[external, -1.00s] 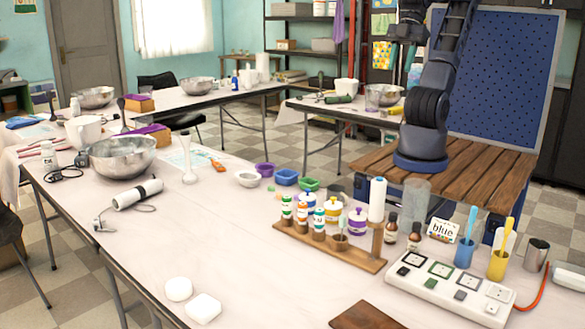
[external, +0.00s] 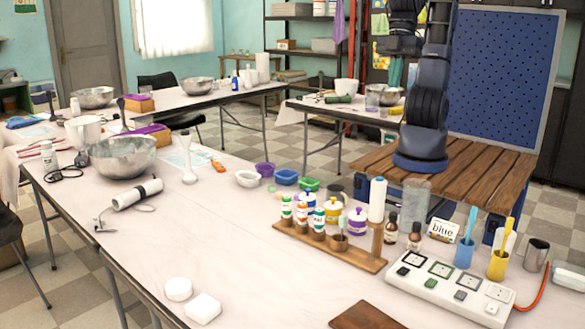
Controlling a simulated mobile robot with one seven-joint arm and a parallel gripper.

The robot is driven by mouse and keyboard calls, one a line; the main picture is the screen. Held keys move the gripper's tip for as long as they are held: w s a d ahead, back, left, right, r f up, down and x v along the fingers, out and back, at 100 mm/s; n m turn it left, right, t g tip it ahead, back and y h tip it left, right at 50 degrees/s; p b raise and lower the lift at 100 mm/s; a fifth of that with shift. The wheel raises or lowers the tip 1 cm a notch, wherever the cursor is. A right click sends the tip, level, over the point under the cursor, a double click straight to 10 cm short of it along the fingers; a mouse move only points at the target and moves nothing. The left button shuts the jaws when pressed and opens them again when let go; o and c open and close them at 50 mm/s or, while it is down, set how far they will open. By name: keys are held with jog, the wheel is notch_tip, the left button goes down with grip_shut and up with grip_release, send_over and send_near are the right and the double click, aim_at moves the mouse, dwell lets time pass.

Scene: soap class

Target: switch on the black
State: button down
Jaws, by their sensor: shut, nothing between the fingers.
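The white power strip (external: 423,296) lies at the right front of the table. It has a row of sockets and a row of coloured switches along its near side. The black switch (external: 403,271) is the leftmost, beside a green switch (external: 430,284), a grey one (external: 460,295) and a white one (external: 491,308). I cannot tell whether the black switch is on or off. My gripper (external: 396,56) hangs at the top of the view, high above and behind the strip, far from the switches. It is shut and empty; its fingertips are small and hard to make out.
A wooden rack (external: 330,247) with small bottles stands left of the strip. The table's front middle is mostly clear.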

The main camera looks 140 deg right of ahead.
jog(key=w+a+f+g, duration=0.1)
jog(key=w+a+f, duration=0.75)
jog(key=w, duration=0.35)
jog(key=g, duration=0.1)
send_over(401, 272)
jog(key=s, duration=0.2)
notch_tip(401, 272, down, 16)
jog(key=shift+a+r+h, duration=0.1)
jog(key=shift+r+h, duration=0.1)
jog(key=shift+h, duration=0.1)
jog(key=shift+f, duration=0.1)
jog(key=f, duration=0.4)
jog(key=w+f, duration=0.1)
jog(key=f, duration=0.8)
jog(key=shift+w+f, duration=0.35)
jog(key=shift+w, duration=0.05)
jog(key=shift+f, duration=0.2)
jog(key=shift+s+r, duration=0.25)
jog(key=shift+s, duration=0.45)
